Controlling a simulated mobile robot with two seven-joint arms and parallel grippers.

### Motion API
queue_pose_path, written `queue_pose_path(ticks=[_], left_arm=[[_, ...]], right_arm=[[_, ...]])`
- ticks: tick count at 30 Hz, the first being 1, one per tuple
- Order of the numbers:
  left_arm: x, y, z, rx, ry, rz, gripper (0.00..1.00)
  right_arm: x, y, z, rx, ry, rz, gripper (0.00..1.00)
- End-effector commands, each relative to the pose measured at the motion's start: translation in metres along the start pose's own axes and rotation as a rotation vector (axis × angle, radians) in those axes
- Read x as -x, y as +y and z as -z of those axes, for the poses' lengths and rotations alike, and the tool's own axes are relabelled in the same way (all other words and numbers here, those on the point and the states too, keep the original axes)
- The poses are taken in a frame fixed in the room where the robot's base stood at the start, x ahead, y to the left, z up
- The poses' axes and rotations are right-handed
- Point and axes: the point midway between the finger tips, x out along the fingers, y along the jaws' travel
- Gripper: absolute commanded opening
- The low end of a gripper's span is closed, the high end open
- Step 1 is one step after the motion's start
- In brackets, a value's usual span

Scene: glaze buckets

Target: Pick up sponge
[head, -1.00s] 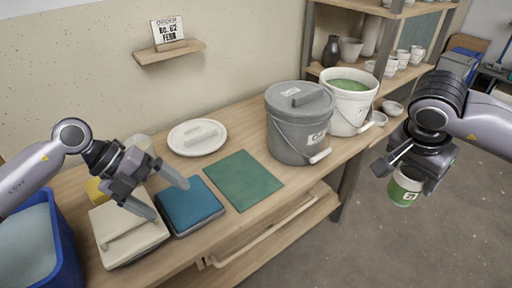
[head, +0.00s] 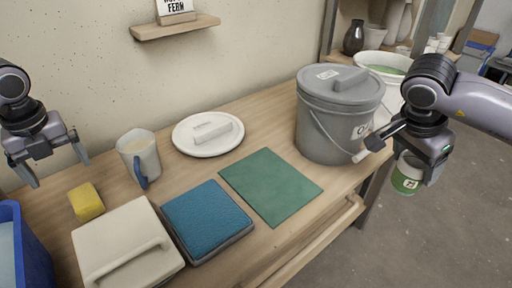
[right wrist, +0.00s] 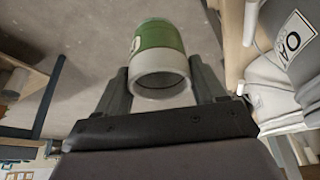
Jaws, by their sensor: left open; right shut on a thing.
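A yellow sponge (head: 87,202) lies on the wooden table at the left, behind a cream box with a handle. My left gripper (head: 58,168) is open and empty, above and a little to the left of the sponge. My right gripper (head: 398,147) is shut on a green and white cup (head: 406,176), held off the table's right side over the floor. The cup also shows in the right wrist view (right wrist: 160,55) between the two fingers.
A cream lidded box (head: 118,238), a blue pad (head: 207,218), a jug (head: 138,155) and a blue bin (head: 28,262) surround the sponge. A white lid (head: 190,145), green mat (head: 272,188) and grey bucket (head: 318,125) stand further right.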

Motion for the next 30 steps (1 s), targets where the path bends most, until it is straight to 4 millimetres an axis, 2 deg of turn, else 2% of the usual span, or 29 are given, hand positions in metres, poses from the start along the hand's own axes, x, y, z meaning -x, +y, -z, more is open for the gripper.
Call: queue_pose_path(ticks=[5,12,20,30], left_arm=[[-0.021,0.000,0.001,0.000,0.002,-0.002,0.97],[-0.061,-0.001,0.001,0.000,0.002,0.000,0.97],[-0.077,-0.002,0.000,0.000,0.000,0.001,0.97],[-0.122,-0.006,-0.001,-0.001,0.001,0.000,0.97]], right_arm=[[-0.008,0.000,-0.003,-0.001,0.001,0.001,0.33],[-0.015,0.000,-0.006,0.000,0.000,0.001,0.33],[-0.018,0.000,-0.007,0.000,0.000,0.001,0.33],[-0.029,0.000,-0.012,0.000,0.000,0.001,0.33]])
